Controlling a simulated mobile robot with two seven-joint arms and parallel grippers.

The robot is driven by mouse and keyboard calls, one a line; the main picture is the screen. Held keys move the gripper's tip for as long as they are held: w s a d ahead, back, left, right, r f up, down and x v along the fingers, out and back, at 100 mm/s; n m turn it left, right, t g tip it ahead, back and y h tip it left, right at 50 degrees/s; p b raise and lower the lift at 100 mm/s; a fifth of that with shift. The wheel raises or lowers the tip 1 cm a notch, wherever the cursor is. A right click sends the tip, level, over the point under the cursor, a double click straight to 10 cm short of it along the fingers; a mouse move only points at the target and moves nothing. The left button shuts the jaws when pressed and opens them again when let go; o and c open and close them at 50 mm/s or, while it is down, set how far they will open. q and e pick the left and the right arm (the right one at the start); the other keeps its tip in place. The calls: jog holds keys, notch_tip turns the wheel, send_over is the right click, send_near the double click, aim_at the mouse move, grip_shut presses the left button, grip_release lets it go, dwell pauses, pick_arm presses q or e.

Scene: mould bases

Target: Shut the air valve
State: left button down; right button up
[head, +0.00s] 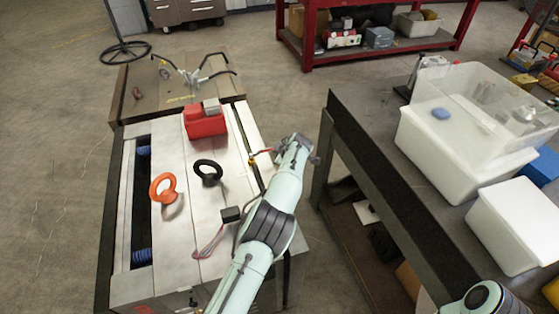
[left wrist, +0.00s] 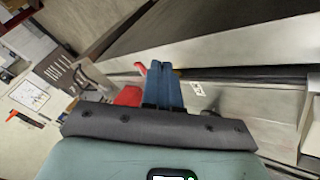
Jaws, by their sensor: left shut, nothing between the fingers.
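A small valve with a red lever and a yellowish part (head: 256,159) sits at the right edge of the mould base's pale top, just left of my left arm's end. In the left wrist view a red lever (left wrist: 140,68) shows close beside the left side of my left gripper's blue fingers (left wrist: 163,70). Those fingers are shut together and empty. I cannot tell whether they touch the lever. The valve's body is mostly hidden, and in the head view my wrist hides the fingers. My right gripper is out of view.
The mould base (head: 185,250) bears an orange lifting eye (head: 163,187), a black lifting eye (head: 208,172) and a red box (head: 204,124). A dark workbench (head: 375,170) with white bins (head: 450,150) stands close on the right. Open floor lies left.

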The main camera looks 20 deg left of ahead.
pick_arm(q)
jog(key=d+r, duration=0.3)
jog(key=r, duration=0.2)
jog(key=shift+s+d+r, duration=0.35)
jog(key=shift+s, duration=0.05)
